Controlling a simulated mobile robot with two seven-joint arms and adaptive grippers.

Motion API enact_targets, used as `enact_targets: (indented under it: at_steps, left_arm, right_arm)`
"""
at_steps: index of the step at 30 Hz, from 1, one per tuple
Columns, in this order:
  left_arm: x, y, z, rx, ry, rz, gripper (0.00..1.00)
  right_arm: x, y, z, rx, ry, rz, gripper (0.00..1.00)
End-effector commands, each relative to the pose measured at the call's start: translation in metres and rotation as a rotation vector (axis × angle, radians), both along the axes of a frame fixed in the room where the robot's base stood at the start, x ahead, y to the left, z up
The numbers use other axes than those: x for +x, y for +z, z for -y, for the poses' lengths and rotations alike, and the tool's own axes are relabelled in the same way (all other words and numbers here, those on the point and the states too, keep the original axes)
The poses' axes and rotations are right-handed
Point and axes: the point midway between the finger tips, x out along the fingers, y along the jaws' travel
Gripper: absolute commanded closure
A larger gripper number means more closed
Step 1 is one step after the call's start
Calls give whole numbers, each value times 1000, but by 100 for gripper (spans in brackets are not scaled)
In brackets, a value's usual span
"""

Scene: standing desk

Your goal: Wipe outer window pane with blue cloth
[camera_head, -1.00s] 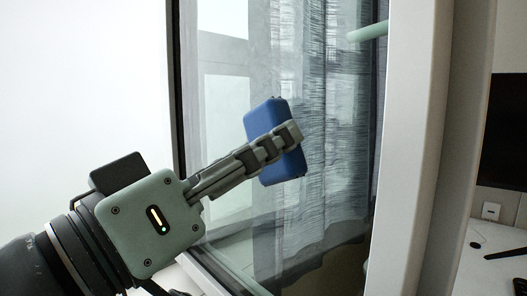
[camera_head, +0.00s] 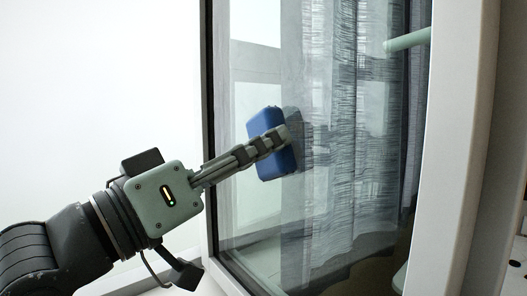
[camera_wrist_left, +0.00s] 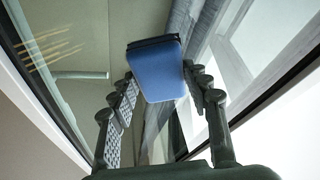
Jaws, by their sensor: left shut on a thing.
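The blue cloth (camera_head: 269,168) is a thick, folded-looking block held upright in front of the outer window pane (camera_head: 255,215). My left gripper (camera_head: 280,135) is shut on it, with the fingers across its upper middle. The left wrist view also shows the cloth (camera_wrist_left: 158,72) between the two fingers (camera_wrist_left: 160,88). A dark reflection of the cloth shows in the glass just to its right. I cannot tell whether the cloth touches the pane. My right gripper is not in view.
A dark frame edge (camera_head: 207,120) bounds the pane on the left, and a thick pale frame (camera_head: 462,150) on the right. A grey curtain (camera_head: 345,130) hangs behind the glass. A green bar (camera_head: 408,41) shows at the upper right. A white wall fills the left.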

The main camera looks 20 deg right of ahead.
Motion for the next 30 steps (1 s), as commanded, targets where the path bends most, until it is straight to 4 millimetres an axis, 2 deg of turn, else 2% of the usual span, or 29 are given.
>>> enact_targets:
  at_steps: [10,24,30]
  left_arm:
    - [0,0,-4,1,2,-1,77]
    - [-10,-1,-49,0,3,0,77]
    - [-13,0,-59,-1,0,0,77]
  right_arm:
    - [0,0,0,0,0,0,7]
    - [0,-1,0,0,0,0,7]
    - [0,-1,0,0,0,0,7]
